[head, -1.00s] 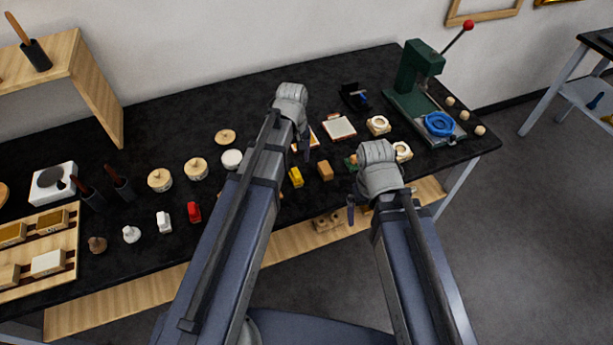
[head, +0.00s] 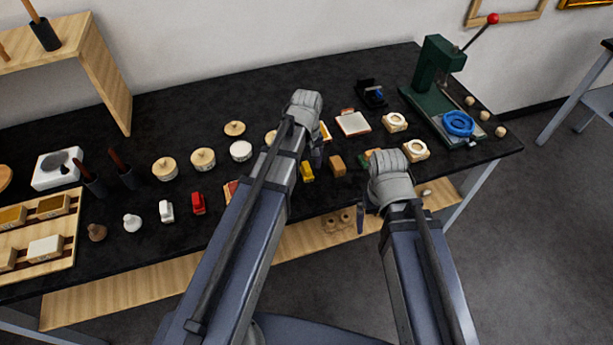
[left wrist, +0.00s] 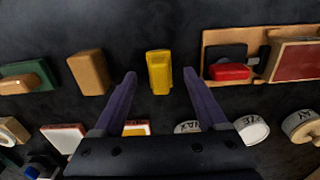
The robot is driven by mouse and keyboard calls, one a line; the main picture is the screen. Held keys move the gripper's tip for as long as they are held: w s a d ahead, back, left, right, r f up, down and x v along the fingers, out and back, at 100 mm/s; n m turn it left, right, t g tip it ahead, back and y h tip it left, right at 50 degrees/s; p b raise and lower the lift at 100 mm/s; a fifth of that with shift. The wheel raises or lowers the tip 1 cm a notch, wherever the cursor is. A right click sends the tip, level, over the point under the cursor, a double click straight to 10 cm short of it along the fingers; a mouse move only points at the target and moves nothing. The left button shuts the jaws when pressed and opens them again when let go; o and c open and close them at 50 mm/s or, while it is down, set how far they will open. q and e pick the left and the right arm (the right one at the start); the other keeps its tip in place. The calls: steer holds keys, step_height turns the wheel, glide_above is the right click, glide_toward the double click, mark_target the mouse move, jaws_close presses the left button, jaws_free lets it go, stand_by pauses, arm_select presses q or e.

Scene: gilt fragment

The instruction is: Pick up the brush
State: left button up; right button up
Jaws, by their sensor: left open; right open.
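Brown handles rise from two dark cups, one left (head: 94,184) and one right (head: 126,174), at the left of the black table in the head view. A similar dark cup with a brown handle (head: 46,36) stands on the wooden shelf. I cannot tell which of these is the brush. My left gripper (head: 317,155) is open and empty over the table's middle front. In the left wrist view its fingers (left wrist: 159,76) are apart, pointing towards a yellow block (left wrist: 159,72) beyond them. My right gripper (head: 362,216) is empty near the table's front edge, its fingers small in view.
A brown block (left wrist: 88,72) and a green piece with a tan top (left wrist: 28,77) lie beside the yellow one. A green press (head: 436,75) stands at the right.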

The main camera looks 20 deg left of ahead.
arm_select(q)
step_height(320, 180, down, 2)
steer(key=shift+f+b, duration=0.15)
steer(key=shift+b, duration=0.45)
jaws_close()
